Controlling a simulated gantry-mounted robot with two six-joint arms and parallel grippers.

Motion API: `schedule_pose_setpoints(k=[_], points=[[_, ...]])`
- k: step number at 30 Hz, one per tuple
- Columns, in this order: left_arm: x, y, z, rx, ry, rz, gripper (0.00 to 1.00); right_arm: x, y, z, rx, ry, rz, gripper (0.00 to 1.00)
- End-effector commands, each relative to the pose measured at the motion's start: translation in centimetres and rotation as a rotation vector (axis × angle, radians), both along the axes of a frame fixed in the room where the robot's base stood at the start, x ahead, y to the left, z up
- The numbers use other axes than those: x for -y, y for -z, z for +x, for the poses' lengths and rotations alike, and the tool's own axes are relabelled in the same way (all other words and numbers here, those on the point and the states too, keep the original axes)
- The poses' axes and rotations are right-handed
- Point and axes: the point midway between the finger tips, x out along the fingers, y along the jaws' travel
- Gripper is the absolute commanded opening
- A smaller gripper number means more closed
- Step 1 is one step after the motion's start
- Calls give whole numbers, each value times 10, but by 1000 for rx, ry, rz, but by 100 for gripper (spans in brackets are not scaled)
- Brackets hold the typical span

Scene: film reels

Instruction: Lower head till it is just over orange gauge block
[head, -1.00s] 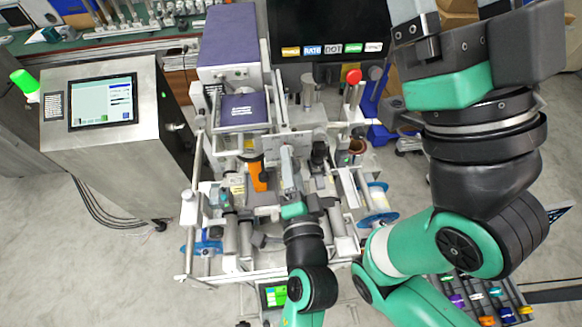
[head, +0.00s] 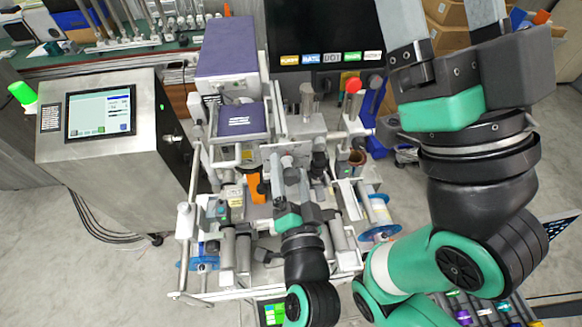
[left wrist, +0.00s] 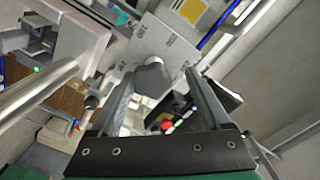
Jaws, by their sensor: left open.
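The orange gauge block (head: 256,187) shows as an upright orange piece near the middle of the machine in the head view. My left gripper (head: 290,180) is just right of it in that view, over the machine's middle, with its fingers apart. In the left wrist view, a grey rounded knob (left wrist: 152,78) shows between the open fingers (left wrist: 155,90), in front of a pale plate. I cannot tell whether the fingers touch the knob. I cannot pick out the head clearly among the grey parts, and its gap to the block is hidden. My right gripper (head: 440,40) is open and empty.
A steel cabinet with a screen (head: 100,110) stands at the left. A purple-topped box (head: 228,52) and a dark monitor (head: 325,35) stand behind the machine. A red knob (head: 353,86) rises at its right. Blue-edged reels (head: 380,232) flank the frame.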

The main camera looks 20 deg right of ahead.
Motion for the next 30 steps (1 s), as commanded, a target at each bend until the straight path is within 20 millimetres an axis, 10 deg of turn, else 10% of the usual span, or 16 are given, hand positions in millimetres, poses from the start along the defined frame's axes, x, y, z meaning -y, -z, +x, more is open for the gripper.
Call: schedule_pose_setpoints(k=[8,21,30], points=[[-1,-4,-8,7,3,-4,80,0,-2,0,0,0,0,80],[-30,-4,-97,1,3,1,80,0,-18,0,0,0,0,80],[-35,-2,-112,3,0,-1,80,0,-20,0,0,0,0,80]])
